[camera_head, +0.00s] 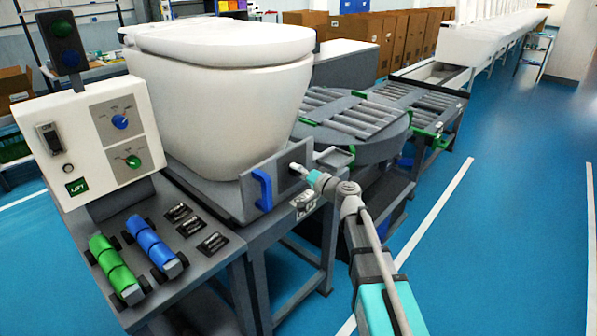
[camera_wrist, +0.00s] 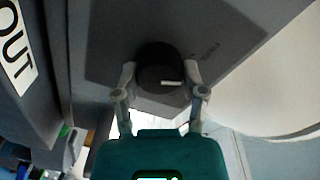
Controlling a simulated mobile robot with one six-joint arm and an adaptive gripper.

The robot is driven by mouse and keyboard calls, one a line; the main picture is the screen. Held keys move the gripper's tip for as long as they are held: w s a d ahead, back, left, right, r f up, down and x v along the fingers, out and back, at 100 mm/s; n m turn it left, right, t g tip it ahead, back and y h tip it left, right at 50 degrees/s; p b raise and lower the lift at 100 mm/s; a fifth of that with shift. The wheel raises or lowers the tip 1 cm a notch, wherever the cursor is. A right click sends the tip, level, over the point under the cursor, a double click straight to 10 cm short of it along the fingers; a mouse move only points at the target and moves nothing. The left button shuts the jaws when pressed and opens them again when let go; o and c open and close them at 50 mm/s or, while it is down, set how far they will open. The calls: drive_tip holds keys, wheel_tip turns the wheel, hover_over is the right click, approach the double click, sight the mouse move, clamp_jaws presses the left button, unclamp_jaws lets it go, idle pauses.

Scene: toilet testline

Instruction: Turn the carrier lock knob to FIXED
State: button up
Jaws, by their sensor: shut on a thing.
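The carrier lock knob (camera_wrist: 158,62) is a round black knob on a dark grey plate (camera_wrist: 105,50) in the wrist view. A short white mark lies on its face, pointing to the right in that picture. My gripper (camera_wrist: 160,76) has one finger on each side of the knob and is shut on it. Small lettering on the plate, right of the knob, is too blurred to read. In the head view my gripper (camera_head: 299,169) reaches the grey plate on the carrier's side, below the white toilet (camera_head: 225,100); the knob is hidden there.
A blue handle (camera_head: 262,189) stands out left of my gripper. A control box (camera_head: 90,140) with blue and green knobs is at the left. A roller turntable (camera_head: 350,118) stands behind. Blue floor at the right is clear.

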drive_tip(key=m, duration=0.6)
drive_tip(key=shift+w, duration=0.1)
drive_tip(key=m, duration=0.6)
drive_tip(key=shift+d+f+g+p, duration=0.1)
drive_tip(key=shift+g+p, duration=0.2)
drive_tip(key=shift+g, duration=0.1)
drive_tip(key=o, duration=1.1)
drive_tip(key=shift+o, duration=0.2)
